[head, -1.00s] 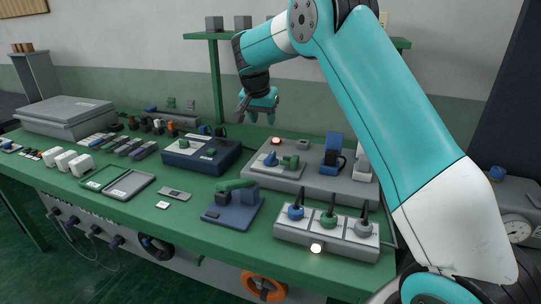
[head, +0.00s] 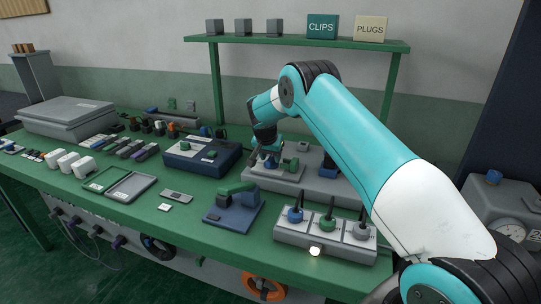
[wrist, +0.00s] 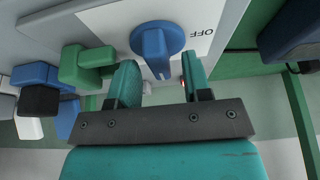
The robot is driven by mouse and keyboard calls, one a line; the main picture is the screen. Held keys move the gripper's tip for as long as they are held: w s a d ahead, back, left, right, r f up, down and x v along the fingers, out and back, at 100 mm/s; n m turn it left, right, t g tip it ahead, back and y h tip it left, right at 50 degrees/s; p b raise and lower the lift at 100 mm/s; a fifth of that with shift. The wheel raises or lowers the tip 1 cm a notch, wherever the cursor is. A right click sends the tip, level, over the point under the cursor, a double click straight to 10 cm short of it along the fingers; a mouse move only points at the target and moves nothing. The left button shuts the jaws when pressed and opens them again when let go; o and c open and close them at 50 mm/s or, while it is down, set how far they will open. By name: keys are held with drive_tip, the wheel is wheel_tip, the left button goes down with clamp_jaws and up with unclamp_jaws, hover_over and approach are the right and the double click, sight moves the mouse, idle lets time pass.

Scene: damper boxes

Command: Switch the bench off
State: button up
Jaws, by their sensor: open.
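A blue rotary knob (wrist: 155,42) sits on a white plate (wrist: 195,22) marked OFF in the wrist view. Its raised grip bar points down the picture, away from the OFF word. My gripper (wrist: 160,75) is open, with one teal finger on each side of the bar's lower end. I cannot tell whether either finger touches it. In the head view my gripper (head: 264,158) is low over the left part of the grey bench unit (head: 314,188) and mostly hides the knob. A small red glow shows beside the right finger in the wrist view.
A green block-shaped part (wrist: 85,65) and blue parts (wrist: 45,88) stand left of the knob in the wrist view. A dark blue box (head: 200,158) stands left of my gripper, and a lit three-switch box (head: 325,235) stands in front.

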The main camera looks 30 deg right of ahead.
drive_tip(key=shift+f, duration=0.25)
drive_tip(key=shift+d, duration=0.1)
clamp_jaws()
